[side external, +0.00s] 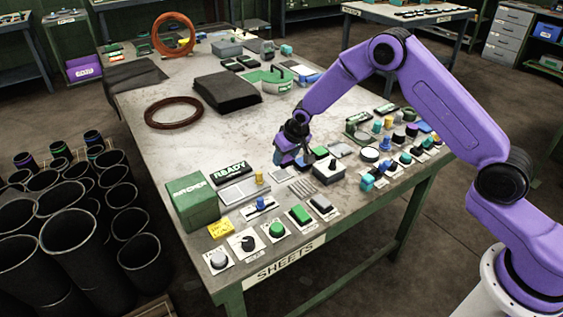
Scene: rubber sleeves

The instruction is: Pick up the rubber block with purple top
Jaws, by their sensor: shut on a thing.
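My gripper (293,157) points down over the middle of the workbench (190,115), low near its top. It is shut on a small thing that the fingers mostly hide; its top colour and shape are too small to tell. Among the small blocks and knobs on the right of the bench, a dark piece with a purplish top (398,136) stands in a row. I cannot tell whether a purple-topped block is the thing in my gripper.
Several buttons and a green box (193,201) line the front. A black folded sheet (227,92) and brown rings (173,112) lie behind.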

